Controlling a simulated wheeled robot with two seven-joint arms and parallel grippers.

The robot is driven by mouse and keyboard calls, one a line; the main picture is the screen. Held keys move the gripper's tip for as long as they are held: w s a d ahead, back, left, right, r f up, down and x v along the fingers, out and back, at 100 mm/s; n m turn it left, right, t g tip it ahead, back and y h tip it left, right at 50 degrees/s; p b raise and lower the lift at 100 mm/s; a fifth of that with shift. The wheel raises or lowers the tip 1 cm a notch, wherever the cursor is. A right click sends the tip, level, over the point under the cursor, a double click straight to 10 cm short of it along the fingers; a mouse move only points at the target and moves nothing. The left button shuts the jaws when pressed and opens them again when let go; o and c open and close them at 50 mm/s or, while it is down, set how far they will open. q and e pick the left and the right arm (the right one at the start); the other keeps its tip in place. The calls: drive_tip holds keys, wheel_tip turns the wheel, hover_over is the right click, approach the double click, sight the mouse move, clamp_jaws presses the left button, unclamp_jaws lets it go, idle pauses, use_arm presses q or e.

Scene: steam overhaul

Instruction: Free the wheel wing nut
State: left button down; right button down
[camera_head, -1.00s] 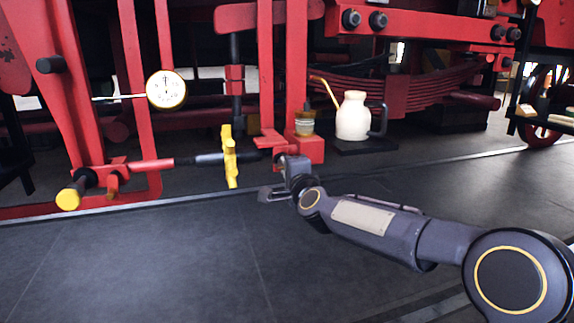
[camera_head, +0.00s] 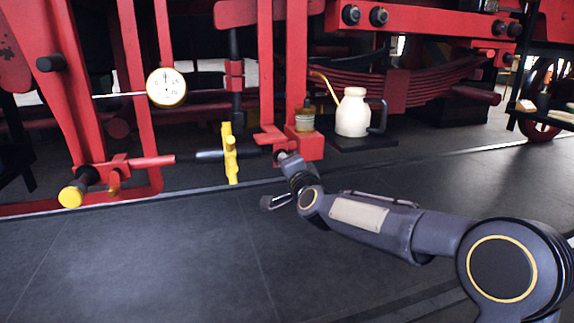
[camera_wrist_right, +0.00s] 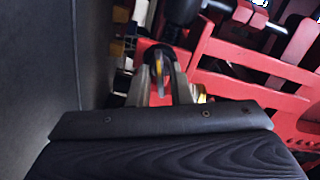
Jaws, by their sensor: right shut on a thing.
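A yellow wheel (camera_head: 230,153), seen nearly edge-on, sits on a dark horizontal spindle (camera_head: 204,155) left of centre in the head view. My right gripper (camera_head: 281,156) is at the right end of this spindle, to the right of the wheel. In the right wrist view, my right gripper (camera_wrist_right: 160,88) has its two fingers closed around a small part with a narrow yellow upright edge (camera_wrist_right: 159,72), which I take for the wing nut. The fingers hide most of it, and its exact shape cannot be told. My left gripper is not in view.
A cream oil can (camera_head: 352,113) and a small jar (camera_head: 305,118) stand just right of my gripper. A dial gauge (camera_head: 166,87) is at upper left. A red lever with a yellow knob (camera_head: 71,197) is at left. The dark floor in front is clear.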

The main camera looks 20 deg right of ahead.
drive_tip(key=c, duration=1.6)
unclamp_jaws()
drive_tip(key=shift+o, duration=0.2)
drive_tip(key=s, duration=0.7)
drive_tip(key=shift+s+d, duration=0.15)
drive_tip(key=shift+s, duration=0.25)
